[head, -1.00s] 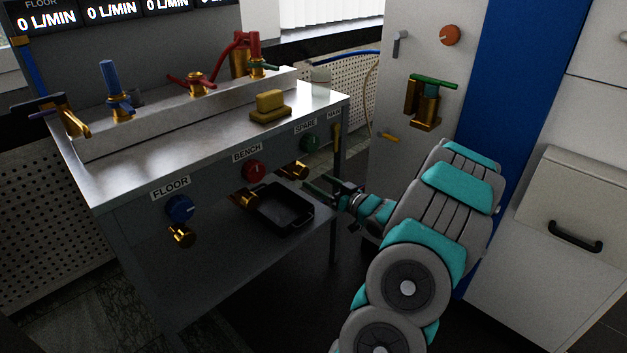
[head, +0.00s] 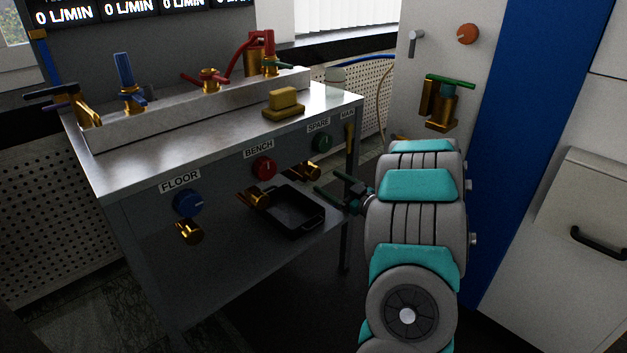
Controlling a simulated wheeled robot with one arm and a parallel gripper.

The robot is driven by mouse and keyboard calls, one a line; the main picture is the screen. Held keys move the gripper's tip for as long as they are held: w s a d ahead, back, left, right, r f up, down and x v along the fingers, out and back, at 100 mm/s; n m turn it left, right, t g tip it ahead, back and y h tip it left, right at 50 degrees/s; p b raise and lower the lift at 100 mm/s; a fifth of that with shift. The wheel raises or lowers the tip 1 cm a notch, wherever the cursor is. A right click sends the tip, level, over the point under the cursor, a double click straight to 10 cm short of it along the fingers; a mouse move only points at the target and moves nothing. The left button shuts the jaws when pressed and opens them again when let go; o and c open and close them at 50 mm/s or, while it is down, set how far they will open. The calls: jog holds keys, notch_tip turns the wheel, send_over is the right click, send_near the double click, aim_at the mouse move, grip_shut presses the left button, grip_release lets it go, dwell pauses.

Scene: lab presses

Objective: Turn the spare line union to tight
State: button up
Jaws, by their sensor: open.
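The spare line union (head: 300,172) is a brass fitting on the bench front, below the SPARE label (head: 318,125) and the green knob (head: 322,143). It is small and dark, and its far side is hard to make out. My gripper (head: 326,187) is open and empty, just right of and a little below the union in the picture. Its dark green-tipped fingers point left toward the bench front. A gap shows between fingers and union; the depth between them cannot be told.
A black tray (head: 318,222) sits below the fittings. The bench union (head: 258,196) and floor union (head: 189,232) are further left. A yellow block (head: 284,101) lies on the bench top. A cabinet (head: 420,75) with a green-handled valve (head: 441,108) stands behind my arm.

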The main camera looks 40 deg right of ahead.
aim_at(317, 176)
jog(key=shift+w+f+n, duration=0.1)
jog(key=shift+w+n, duration=0.15)
jog(key=shift+n, duration=0.15)
jog(key=w, duration=0.7)
jog(key=shift+w+a, duration=0.1)
jog(key=shift+a, duration=0.2)
jog(key=shift+c, duration=0.3)
